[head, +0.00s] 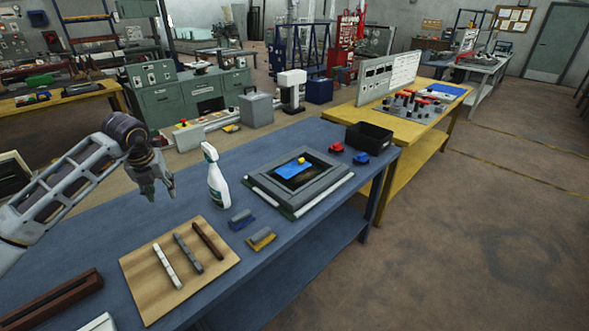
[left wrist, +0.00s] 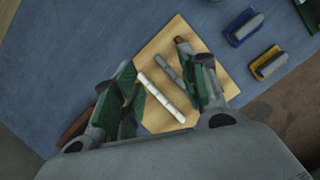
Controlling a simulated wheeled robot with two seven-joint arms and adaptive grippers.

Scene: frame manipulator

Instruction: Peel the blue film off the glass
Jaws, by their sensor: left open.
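The blue film (head: 290,171) lies over part of the dark glass (head: 313,178) inside a grey frame (head: 262,183) on the blue bench. A small yellow piece (head: 301,160) sits at the film's far edge. My left gripper (head: 160,194) hangs above the bench at the left, well away from the frame and left of the spray bottle. In the left wrist view its green-padded fingers (left wrist: 168,100) are apart with nothing held, and the wooden board shows beyond them. The film and glass are not seen in that view. My right gripper is not in view.
A white spray bottle (head: 215,180) stands between my left gripper and the frame. A wooden board (head: 146,258) holds several bars. Blue (head: 241,218) and yellow (head: 261,239) handled tools lie nearer. Red (head: 336,148) and blue (head: 361,158) pieces and a black bin (head: 369,137) are beyond.

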